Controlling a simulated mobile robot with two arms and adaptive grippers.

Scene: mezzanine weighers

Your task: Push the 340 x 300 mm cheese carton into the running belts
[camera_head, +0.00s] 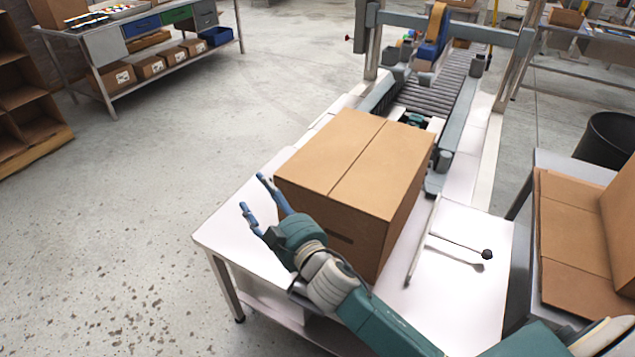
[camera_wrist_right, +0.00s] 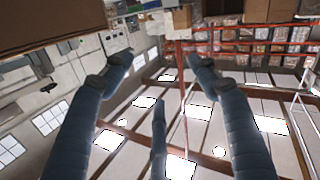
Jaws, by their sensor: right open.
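The cheese carton (camera_head: 345,165) is a large closed brown box with a centre seam on top. It stands on the white table (camera_head: 235,225) in the head view, just before the running belts (camera_head: 412,118) of the case sealer. My right gripper (camera_head: 254,194) is open and empty, beside the carton's near left corner. Its fingers point up and left, away from the belts. Whether it touches the carton I cannot tell. In the right wrist view the open fingers (camera_wrist_right: 155,75) show against the ceiling, with a brown surface (camera_wrist_right: 50,25) at top left. My left gripper is out of view.
A roller conveyor (camera_head: 440,88) runs beyond the belts under the sealer's frame and tape head (camera_head: 433,45). A black-knobbed lever (camera_head: 487,254) sits right of the carton. Floor at left is clear.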

